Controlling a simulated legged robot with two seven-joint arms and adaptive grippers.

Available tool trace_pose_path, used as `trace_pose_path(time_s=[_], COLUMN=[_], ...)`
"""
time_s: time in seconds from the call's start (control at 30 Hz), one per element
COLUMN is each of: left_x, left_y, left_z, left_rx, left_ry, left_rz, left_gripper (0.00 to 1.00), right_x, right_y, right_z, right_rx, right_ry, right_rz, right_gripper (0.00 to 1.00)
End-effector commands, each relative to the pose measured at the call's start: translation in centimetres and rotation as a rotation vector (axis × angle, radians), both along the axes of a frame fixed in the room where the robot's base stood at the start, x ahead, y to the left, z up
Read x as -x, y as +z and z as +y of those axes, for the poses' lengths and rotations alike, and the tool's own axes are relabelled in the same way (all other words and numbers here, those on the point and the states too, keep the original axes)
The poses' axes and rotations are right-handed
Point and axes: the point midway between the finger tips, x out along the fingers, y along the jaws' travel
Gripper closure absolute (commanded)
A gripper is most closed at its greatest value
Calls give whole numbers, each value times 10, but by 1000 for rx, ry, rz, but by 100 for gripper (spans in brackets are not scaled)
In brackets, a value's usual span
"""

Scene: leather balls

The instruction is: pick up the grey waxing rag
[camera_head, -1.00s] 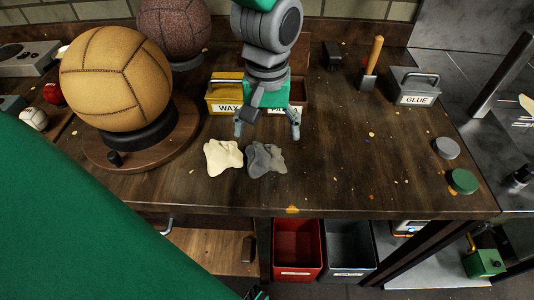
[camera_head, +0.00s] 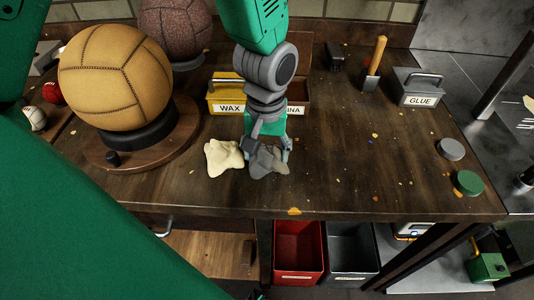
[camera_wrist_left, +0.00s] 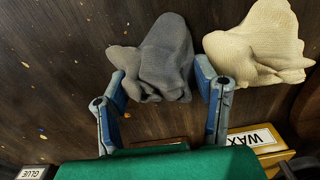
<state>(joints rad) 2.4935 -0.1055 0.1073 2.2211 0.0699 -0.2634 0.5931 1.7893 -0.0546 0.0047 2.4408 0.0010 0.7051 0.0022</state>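The grey waxing rag (camera_head: 269,161) lies crumpled on the wooden workbench, to the right of a cream rag (camera_head: 223,157). My left gripper (camera_head: 268,153) is down at the grey rag, with its fingers spread over the rag's near-arm side. In the left wrist view the open fingers (camera_wrist_left: 162,88) stand on either side of the grey rag (camera_wrist_left: 157,58). One finger is in the narrow gap between the grey rag and the cream rag (camera_wrist_left: 258,44). Whether the fingers touch the cloth is hard to tell. My right gripper is not in view.
A tan leather ball (camera_head: 117,78) sits on a round stand at left. A yellow WAX box (camera_head: 226,97) and another labelled box (camera_head: 297,97) stand behind the gripper. A GLUE box (camera_head: 418,88) and two discs are at right. The bench right of the rag is largely clear.

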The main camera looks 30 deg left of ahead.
Motion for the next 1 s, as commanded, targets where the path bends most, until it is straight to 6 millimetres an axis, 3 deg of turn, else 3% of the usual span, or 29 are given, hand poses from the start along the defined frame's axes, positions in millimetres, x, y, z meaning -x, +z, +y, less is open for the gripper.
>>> trace_pose_path(time_s=[0.37,0.47,0.7,0.8,1.0], left_x=[-1,-1,-1,-1,-1], left_y=[3,15,65,82,99], left_z=[0,0,0,0,0], left_rx=[0,1,1,1,1], left_ry=[0,1,1,1,0], left_rz=[-1,-3,-5,-5,0], left_gripper=[74,74,74,81,81], right_x=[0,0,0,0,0], right_y=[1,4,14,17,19], right_z=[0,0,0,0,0], right_rx=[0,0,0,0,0], right_ry=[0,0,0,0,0], right_rz=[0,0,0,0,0], right_gripper=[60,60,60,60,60])
